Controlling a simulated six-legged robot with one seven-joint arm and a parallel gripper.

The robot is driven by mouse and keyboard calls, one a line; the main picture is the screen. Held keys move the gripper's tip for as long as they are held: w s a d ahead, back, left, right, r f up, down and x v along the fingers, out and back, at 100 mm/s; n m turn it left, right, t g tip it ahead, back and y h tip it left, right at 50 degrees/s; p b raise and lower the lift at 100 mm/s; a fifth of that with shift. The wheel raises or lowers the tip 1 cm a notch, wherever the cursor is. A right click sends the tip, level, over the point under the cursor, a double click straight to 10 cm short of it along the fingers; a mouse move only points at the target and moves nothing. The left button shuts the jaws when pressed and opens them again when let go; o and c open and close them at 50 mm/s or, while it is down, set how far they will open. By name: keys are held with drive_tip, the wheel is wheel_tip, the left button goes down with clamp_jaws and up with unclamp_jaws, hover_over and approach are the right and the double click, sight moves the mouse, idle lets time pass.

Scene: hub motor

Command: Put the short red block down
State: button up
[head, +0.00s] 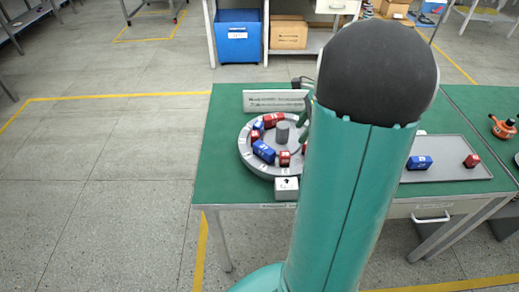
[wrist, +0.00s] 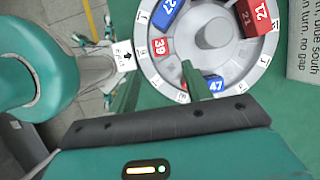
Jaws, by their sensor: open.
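My gripper (wrist: 162,80) is open; its green fingers reach over the lower edge of the round grey ring (wrist: 146,62) in the wrist view. A short red block marked 39 (wrist: 161,46) sits in the ring, just above the gap between the fingers, apart from them. A blue block marked 47 (wrist: 214,84) lies beside the right finger, partly hidden, with a bit of red next to it. A blue block marked 27 (wrist: 168,8) and a larger red block marked 21 (wrist: 257,16) sit farther round. In the head view my arm hides the gripper and the ring's right side.
The ring's grey hub (head: 282,132) stands up in its middle. A white box with an arrow (head: 286,188) adjoins the ring's front. A grey tray (head: 445,172) on the right holds a blue block (head: 419,162) and a short red block (head: 471,160). A sign (head: 273,100) stands behind the ring.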

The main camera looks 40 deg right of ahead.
drive_tip(key=a+r+n+h, duration=0.1)
drive_tip(key=a+r+n, duration=0.4)
drive_tip(key=a, duration=0.4)
drive_tip(key=a+r+n+h, duration=0.1)
drive_tip(key=a+r+n, duration=0.2)
drive_tip(key=a+n, duration=0.5)
drive_tip(key=s+a+r+n+t, duration=0.1)
drive_tip(key=s+a+n, duration=0.3)
drive_tip(key=a+n, duration=0.2)
drive_tip(key=s+a+r+n+t+h, duration=0.1)
drive_tip(key=s+a+n+t, duration=0.1)
drive_tip(key=s+a+n, duration=0.2)
drive_tip(key=a+n, duration=0.1)
drive_tip(key=a, duration=0.2)
drive_tip(key=shift+a+r+n+h, duration=0.15)
drive_tip(key=shift+a+n+h, duration=0.15)
drive_tip(key=shift+a+n, duration=0.1)
drive_tip(key=shift+c, duration=1.4)
drive_tip(key=shift+d, duration=0.2)
